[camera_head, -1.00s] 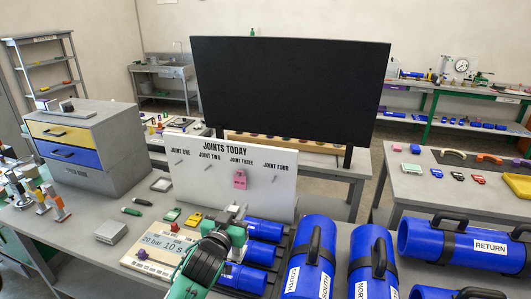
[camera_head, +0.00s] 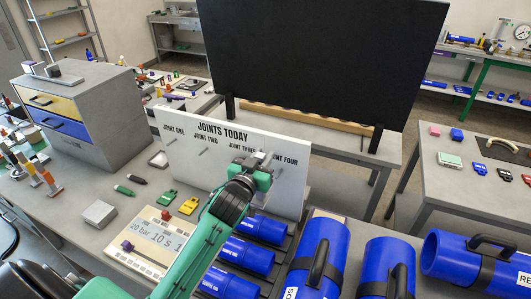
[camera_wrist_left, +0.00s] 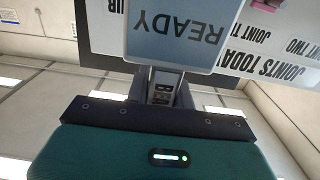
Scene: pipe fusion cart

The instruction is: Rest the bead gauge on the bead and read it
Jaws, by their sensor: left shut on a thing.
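My left gripper (camera_head: 264,163) is in front of the lower right part of the white board. In the head view the gripper mostly hides this piece. Several blue pipes lie in a dark rack below the gripper, among them one near pipe (camera_head: 245,254). I cannot make out a bead on them. The gauge is held up and apart from the pipes. My right gripper is not in view.
The JOINTS TODAY board (camera_head: 232,150) stands behind the gripper. A pale block marked 20 bar 10 s (camera_head: 150,243) lies left of my arm. Large handled blue pipes (camera_head: 318,262) fill the right front. A black screen (camera_head: 320,65) stands behind.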

